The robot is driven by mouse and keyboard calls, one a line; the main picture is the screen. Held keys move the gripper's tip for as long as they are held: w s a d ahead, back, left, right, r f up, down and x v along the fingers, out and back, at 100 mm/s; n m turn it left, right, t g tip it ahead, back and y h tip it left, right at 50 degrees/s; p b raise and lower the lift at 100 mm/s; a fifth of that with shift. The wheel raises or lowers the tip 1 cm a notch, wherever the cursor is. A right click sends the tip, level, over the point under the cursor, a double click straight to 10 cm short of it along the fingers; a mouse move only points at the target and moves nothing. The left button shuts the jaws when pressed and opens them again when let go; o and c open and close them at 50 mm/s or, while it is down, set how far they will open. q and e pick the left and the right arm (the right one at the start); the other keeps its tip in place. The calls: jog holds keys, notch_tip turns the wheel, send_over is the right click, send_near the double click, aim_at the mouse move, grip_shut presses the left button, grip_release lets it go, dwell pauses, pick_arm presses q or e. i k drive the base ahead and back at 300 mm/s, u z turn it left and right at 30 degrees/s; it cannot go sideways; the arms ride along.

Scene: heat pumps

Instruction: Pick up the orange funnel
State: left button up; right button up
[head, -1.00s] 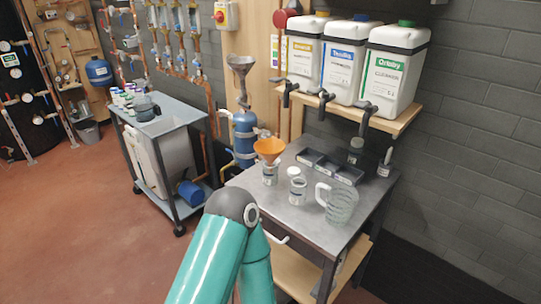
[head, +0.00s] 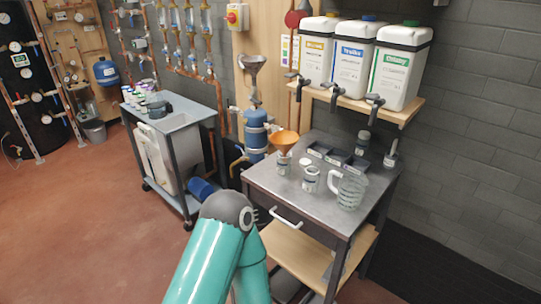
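The orange funnel (head: 285,140) sits upright in the mouth of a small clear jar (head: 284,163) on the grey metal worktable (head: 263,181). It is near the table's back left part. A teal arm link of mine with a dark grey joint fills the lower middle of the head view, in front of the table and apart from the funnel. Neither gripper shows in this view.
Beside the funnel stand a jar (head: 311,180) and a glass jug (head: 349,190). A dark divided tray (head: 337,157) lies behind them. Three white canisters (head: 355,62) with taps sit on a shelf above. A grey trolley (head: 181,122) stands to the left, with open floor before it.

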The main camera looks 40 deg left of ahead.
aim_at(284, 140)
jog(key=k, duration=1)
jog(key=u, duration=0.45)
jog(key=i, duration=1.7)
jog(key=z, duration=0.5)
